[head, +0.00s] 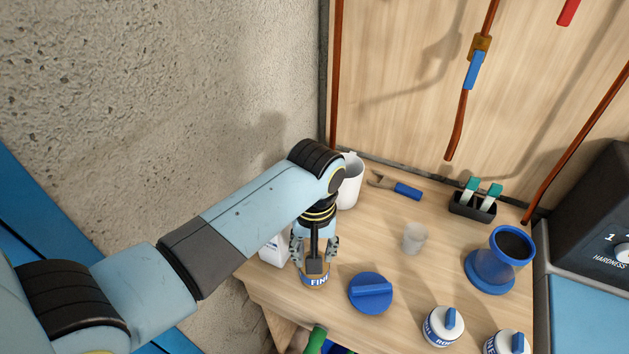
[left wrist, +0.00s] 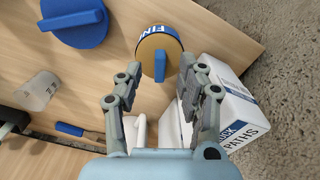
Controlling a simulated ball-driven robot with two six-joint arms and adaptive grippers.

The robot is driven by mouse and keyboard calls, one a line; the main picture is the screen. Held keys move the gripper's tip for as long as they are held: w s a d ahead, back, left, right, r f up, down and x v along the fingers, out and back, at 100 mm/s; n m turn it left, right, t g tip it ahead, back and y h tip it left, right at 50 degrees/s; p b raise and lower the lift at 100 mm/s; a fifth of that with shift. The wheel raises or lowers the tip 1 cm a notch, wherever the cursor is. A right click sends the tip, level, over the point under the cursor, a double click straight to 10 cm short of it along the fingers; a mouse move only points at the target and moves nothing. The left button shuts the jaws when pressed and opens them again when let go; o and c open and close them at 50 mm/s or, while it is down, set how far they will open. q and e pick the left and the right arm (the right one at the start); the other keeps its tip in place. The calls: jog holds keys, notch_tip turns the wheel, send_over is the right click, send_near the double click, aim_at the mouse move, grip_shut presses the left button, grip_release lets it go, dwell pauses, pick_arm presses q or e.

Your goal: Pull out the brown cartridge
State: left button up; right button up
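The brown cartridge (head: 316,281) has a blue-and-white band reading "FIN…" and sits near the table's front left edge. In the left wrist view its brown top (left wrist: 149,48) shows with a blue upright handle (left wrist: 160,66) across it. My left gripper (head: 315,258) is right above the cartridge in the head view and hides part of its top. In the left wrist view my left gripper (left wrist: 160,72) is open, with one finger on each side of the handle and gaps to it. Whether the fingertips reach down to handle height is hard to tell. My right gripper is not in view.
A blue round cap (head: 371,293) stands close to the right of the cartridge. A white box (head: 271,251) and a white jug (head: 351,182) stand close behind and left. White cartridges (head: 442,327), a cup (head: 414,238) and a blue funnel (head: 491,268) are farther right.

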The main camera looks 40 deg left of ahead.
pick_arm(q)
notch_tip(320, 180, up, 12)
jog(key=shift+f, duration=0.15)
jog(key=shift+s+f, duration=0.1)
